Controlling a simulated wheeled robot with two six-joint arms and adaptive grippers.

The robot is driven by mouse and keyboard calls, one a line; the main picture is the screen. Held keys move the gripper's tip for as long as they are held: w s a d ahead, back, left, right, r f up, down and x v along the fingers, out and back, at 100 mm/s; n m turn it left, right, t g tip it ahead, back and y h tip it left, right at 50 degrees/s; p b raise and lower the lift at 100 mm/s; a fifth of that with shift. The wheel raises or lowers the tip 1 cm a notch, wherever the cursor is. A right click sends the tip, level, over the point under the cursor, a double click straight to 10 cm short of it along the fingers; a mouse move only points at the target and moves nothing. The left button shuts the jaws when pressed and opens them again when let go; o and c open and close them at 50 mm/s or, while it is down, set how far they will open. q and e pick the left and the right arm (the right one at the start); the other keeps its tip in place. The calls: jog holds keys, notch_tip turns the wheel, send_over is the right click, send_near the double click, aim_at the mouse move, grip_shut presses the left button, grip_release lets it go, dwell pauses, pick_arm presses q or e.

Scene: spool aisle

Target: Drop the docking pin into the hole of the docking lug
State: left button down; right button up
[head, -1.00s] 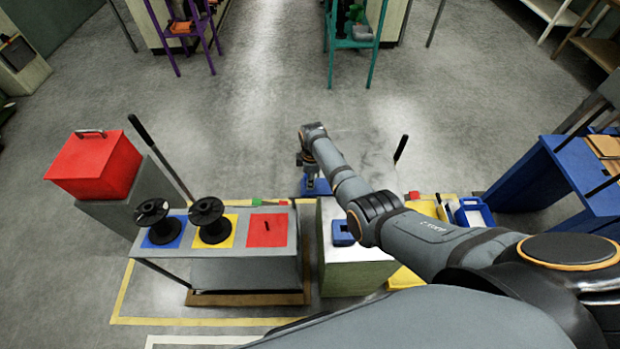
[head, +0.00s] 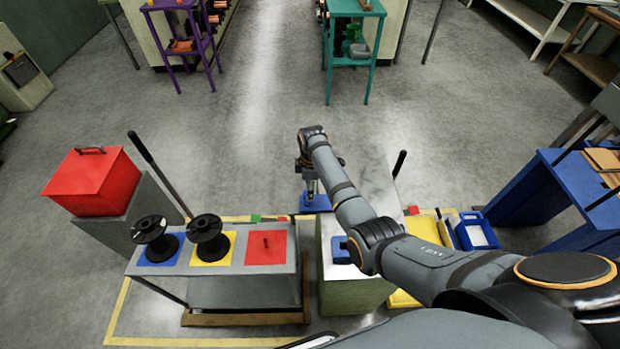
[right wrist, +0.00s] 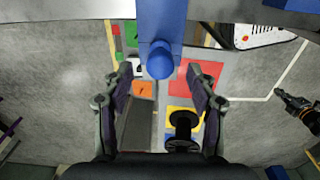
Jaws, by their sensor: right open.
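My right gripper (head: 310,186) points down over the far side of the work area, above a blue piece (head: 315,204). In the right wrist view my right gripper (right wrist: 162,72) is open, its two fingers apart. A blue round-ended part (right wrist: 159,62), joined in the picture to a blue bar, shows between the fingertips, with a gap on each side. I cannot tell whether it is the docking pin or the lug. A blue block (head: 340,250) sits on the pale cabinet top. No lug hole shows clearly.
A grey table (head: 222,276) at left carries two black spools (head: 150,230) on blue and yellow squares, and a red square (head: 266,247) with a small dark post. A red box (head: 92,182) stands farther left. A blue bin (head: 475,231) is at right. Open floor lies behind.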

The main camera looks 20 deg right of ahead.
notch_tip(320, 180, up, 7)
jog(key=shift+f, duration=0.15)
jog(key=shift+d, duration=0.1)
dwell(0.6)
